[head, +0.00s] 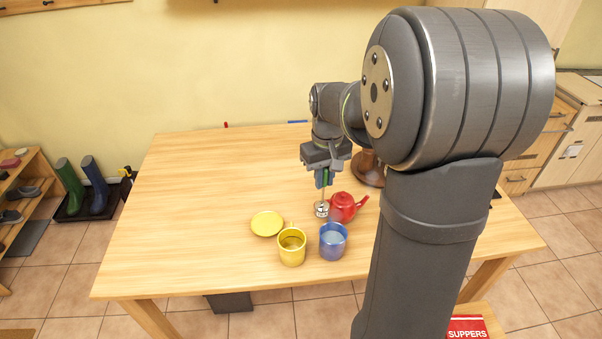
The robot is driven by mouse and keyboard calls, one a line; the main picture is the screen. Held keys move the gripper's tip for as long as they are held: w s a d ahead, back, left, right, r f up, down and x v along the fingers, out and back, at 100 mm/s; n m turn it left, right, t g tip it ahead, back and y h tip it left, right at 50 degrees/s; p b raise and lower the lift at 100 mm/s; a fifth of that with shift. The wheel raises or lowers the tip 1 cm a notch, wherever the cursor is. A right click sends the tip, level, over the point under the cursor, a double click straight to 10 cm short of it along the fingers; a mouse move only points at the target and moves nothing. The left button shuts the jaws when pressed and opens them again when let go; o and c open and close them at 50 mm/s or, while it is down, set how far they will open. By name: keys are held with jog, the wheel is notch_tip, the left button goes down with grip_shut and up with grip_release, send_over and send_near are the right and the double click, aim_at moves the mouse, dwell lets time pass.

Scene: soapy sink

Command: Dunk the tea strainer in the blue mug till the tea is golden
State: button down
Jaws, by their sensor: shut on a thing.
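The blue mug (333,243) stands upright near the front middle of the table, with a pale, greyish liquid surface inside. My gripper (324,184) points down behind the mug and is shut on the upper part of the tea strainer. The strainer's metal basket (321,209) hangs below the fingers, up and slightly left of the mug in the picture. It appears to be outside the mug. Its exact height above the table is hard to tell. No golden colour shows in the blue mug.
A red teapot (344,207) stands close to the right of the strainer. A yellow mug (292,247) is left of the blue mug, with a yellow saucer (267,223) behind it. A brown object (369,170) is partly hidden by my arm. The left of the wooden table (190,220) is clear.

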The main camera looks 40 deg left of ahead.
jog(key=d, duration=0.5)
notch_tip(320, 180, down, 12)
jog(key=shift+a, duration=0.3)
dwell(0.5)
jog(key=shift+s, duration=0.1)
dwell(0.4)
jog(key=shift+r, duration=0.7)
jog(key=shift+f, duration=0.8)
jog(key=shift+r, duration=0.15)
